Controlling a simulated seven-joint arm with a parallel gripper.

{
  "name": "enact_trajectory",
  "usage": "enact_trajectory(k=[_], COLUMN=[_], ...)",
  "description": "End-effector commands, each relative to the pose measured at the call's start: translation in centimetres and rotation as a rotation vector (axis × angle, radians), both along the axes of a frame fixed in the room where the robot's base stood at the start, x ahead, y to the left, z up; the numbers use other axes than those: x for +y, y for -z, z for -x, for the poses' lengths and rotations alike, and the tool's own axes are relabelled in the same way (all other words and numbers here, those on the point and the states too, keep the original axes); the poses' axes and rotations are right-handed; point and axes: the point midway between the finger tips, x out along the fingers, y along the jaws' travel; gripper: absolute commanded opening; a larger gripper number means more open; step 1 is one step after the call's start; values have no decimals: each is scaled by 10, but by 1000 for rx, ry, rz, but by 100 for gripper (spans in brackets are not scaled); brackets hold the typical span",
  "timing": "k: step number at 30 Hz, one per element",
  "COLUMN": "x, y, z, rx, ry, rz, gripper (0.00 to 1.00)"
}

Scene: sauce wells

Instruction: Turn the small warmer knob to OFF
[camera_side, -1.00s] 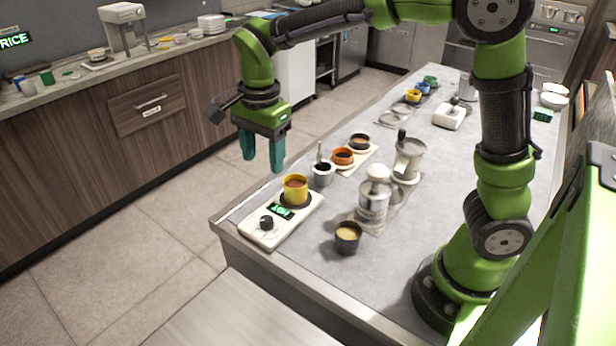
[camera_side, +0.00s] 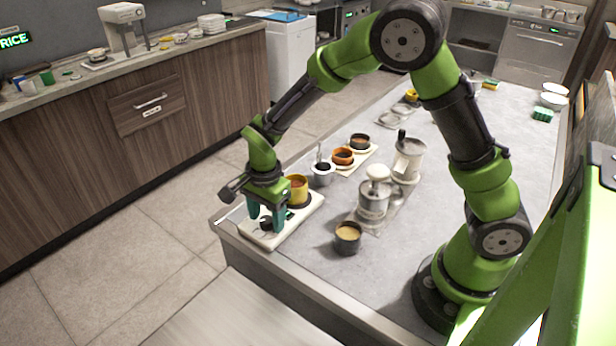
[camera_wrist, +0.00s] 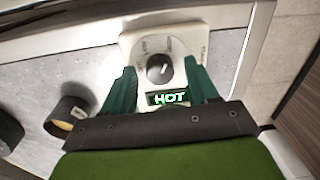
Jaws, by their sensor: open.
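The small warmer (camera_side: 304,216) is a white base at the near left corner of the counter. Its dark knob (camera_wrist: 159,69) has a white pointer line and sits on a dial with small lettering that I cannot read clearly. My gripper (camera_side: 266,222) is open and low over the knob end of the warmer. In the wrist view its green fingers (camera_wrist: 160,82) stand one on each side of the knob, apart from it. In the side view the fingers partly hide the knob and display. A yellow cup (camera_side: 298,187) sits on the warmer's plate.
A dark cup of tan sauce (camera_side: 347,238) stands right of the warmer. A metal cup (camera_side: 323,173) stands just behind it, and a pump jar (camera_side: 373,198) is further right. The counter's edge runs close by the warmer.

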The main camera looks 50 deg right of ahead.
Motion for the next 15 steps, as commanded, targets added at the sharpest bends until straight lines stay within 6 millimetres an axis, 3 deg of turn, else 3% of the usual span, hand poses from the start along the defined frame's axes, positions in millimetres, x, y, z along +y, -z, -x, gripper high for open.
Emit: enact_trajectory(k=[8,15], x=[0,0], y=[2,2], z=[0,0], rx=[0,0], ry=[1,0], rz=[0,0], gripper=[59,25])
